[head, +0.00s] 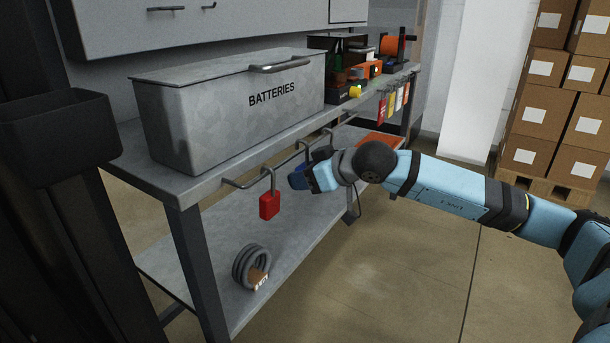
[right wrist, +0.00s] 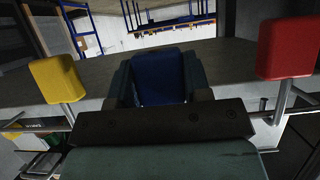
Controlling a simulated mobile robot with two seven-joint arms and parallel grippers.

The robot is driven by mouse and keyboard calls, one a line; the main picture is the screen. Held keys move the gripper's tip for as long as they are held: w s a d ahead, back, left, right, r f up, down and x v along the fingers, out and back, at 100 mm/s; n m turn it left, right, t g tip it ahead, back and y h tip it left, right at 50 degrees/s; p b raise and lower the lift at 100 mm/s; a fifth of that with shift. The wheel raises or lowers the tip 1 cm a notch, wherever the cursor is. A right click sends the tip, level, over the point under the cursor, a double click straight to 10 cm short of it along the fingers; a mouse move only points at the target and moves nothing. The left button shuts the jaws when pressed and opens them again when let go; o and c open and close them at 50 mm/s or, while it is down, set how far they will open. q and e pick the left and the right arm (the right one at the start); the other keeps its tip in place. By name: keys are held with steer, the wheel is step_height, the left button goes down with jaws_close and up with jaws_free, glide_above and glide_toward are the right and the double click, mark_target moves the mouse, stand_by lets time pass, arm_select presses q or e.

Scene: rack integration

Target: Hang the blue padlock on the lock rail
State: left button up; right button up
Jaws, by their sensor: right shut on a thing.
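The blue padlock (head: 297,179) is mostly hidden by my right gripper (head: 310,177) in the head view. In the right wrist view, the blue padlock (right wrist: 158,78) sits between the two fingers, which are shut on it. The lock rail (head: 240,183) runs along the front edge of the bench. The gripper holds the padlock close to the rail, right of a hanging red padlock (head: 269,204). My left gripper is not in view.
In the right wrist view, a yellow padlock (right wrist: 57,78) and the red padlock (right wrist: 288,47) flank the gripper. A grey batteries box (head: 230,110) stands on the bench. Coloured tags (head: 392,102) hang farther along. A cable coil (head: 250,267) lies on the lower shelf. Floor in front is clear.

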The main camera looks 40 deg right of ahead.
steer(key=shift+f, duration=0.55)
steer(key=o, duration=1.1)
steer(key=shift+c, duration=0.2)
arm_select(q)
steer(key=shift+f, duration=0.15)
arm_select(e)
steer(key=shift+s+d+r, duration=0.25)
steer(key=shift+s, duration=0.05)
arm_select(q)
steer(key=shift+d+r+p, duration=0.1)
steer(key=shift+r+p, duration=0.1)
steer(key=shift+p, duration=0.15)
arm_select(e)
steer(key=v, duration=1.3)
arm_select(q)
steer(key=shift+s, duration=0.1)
arm_select(e)
steer(key=shift+f, duration=0.1)
